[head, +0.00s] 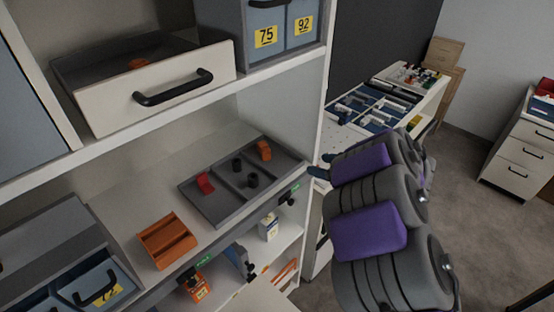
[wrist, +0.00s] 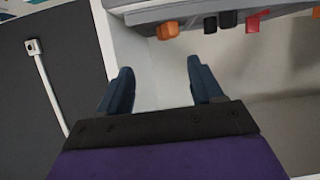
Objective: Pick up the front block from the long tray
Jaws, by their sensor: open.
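The long grey tray (head: 215,205) lies on the middle shelf. It holds a red block (head: 205,184), an orange block (head: 264,150) and two black pieces (head: 252,181). In the wrist view the tray's edge (wrist: 200,14) is at the top, with the orange block (wrist: 167,30) nearest my fingers and the red block (wrist: 254,24) further right. The tray's floor is mostly hidden there.
An orange holder (head: 166,240) stands left of the tray on the same shelf. A white drawer (head: 160,100) juts out above. A workbench (head: 345,118) stands behind my arm.

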